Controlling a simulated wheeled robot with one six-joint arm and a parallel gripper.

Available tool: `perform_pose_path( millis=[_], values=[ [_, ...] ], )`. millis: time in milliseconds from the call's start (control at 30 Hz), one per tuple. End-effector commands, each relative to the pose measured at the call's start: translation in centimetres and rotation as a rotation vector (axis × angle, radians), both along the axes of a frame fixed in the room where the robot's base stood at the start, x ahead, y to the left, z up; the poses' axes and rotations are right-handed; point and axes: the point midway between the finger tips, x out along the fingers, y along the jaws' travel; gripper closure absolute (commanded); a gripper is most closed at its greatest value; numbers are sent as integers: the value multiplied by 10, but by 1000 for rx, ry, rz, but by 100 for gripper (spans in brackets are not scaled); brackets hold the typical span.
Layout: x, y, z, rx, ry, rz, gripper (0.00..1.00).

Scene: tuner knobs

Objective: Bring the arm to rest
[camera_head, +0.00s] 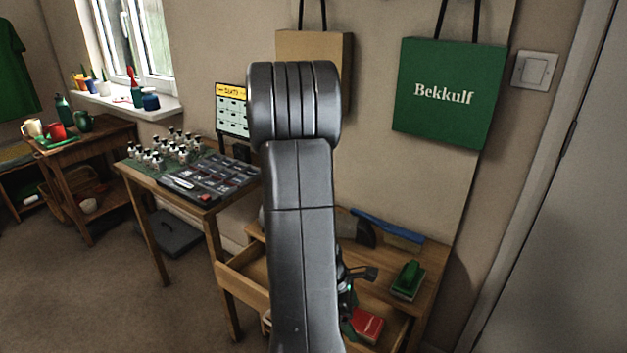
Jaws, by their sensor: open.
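My dark grey arm (300,200) stands upright in the middle of the picture and covers much of the view behind it. My gripper (361,273) shows only in part, low and to the right of the arm link, over the wooden workbench (432,262). Its jaws are open. The rest of the gripper is hidden behind the arm. I see nothing held in the part that shows.
An open drawer (243,283) juts from the workbench, with a red item (367,325) low at right. A green-topped block (407,280) and a blue-handled tool (388,229) lie on top. A table with bottles (150,180) stands left. Carpet (110,310) is clear front left.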

Motion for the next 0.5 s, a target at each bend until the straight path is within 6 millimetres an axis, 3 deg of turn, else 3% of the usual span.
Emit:
perform_pose_path(
  millis=[233,333,500],
  values=[
    [42,-29,0,0,-1,-5,20],
    [50,-35,-19,-1,4,-2,20],
    [46,-33,-57,3,10,0,20]
  ],
)
